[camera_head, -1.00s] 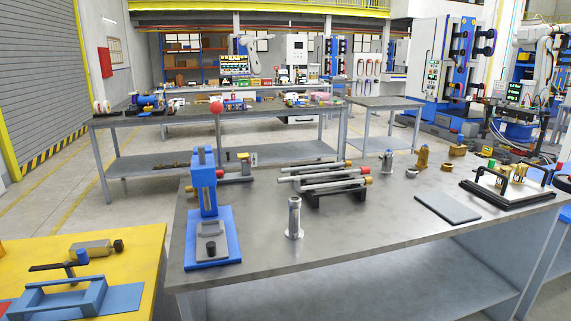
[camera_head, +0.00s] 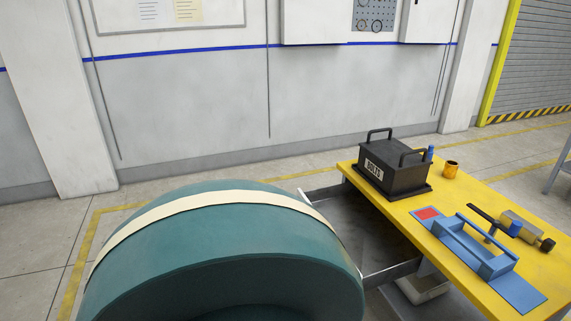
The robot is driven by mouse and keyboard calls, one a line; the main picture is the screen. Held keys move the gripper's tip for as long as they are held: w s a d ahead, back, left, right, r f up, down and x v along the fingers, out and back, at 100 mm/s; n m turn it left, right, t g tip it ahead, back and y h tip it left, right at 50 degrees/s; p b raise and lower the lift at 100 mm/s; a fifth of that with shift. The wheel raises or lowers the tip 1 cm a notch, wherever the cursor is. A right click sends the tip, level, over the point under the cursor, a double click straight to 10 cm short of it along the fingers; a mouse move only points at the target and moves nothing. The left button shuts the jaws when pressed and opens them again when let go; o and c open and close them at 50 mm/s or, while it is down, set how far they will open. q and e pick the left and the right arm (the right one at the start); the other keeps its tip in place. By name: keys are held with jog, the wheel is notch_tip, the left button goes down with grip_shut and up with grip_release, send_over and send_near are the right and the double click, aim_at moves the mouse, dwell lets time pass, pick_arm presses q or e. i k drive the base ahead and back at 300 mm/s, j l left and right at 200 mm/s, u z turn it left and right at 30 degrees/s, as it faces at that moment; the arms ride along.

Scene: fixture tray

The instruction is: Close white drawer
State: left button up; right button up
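A drawer (camera_head: 362,222) stands pulled out from the left side of the yellow workbench (camera_head: 465,235). I look down into its dark grey inside, and it looks empty where it shows. Its thin side walls are light grey. A short pale strip of its front end shows at the upper left, beside a large rounded teal shape (camera_head: 220,245) with a cream band. That shape hides most of the drawer's front and its near left corner. No handle can be made out. Neither of my grippers is in view.
A black box labelled BOLTS (camera_head: 394,167) stands on the bench by the drawer. A blue fixture (camera_head: 475,250), an orange cup (camera_head: 451,169) and a small clamp tool (camera_head: 520,230) sit there too. Grey floor lies clear between bench and wall (camera_head: 200,110).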

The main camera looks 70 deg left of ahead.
aim_at(382, 255)
jog(key=j+u, duration=0.1)
jog(key=u, duration=1.9)
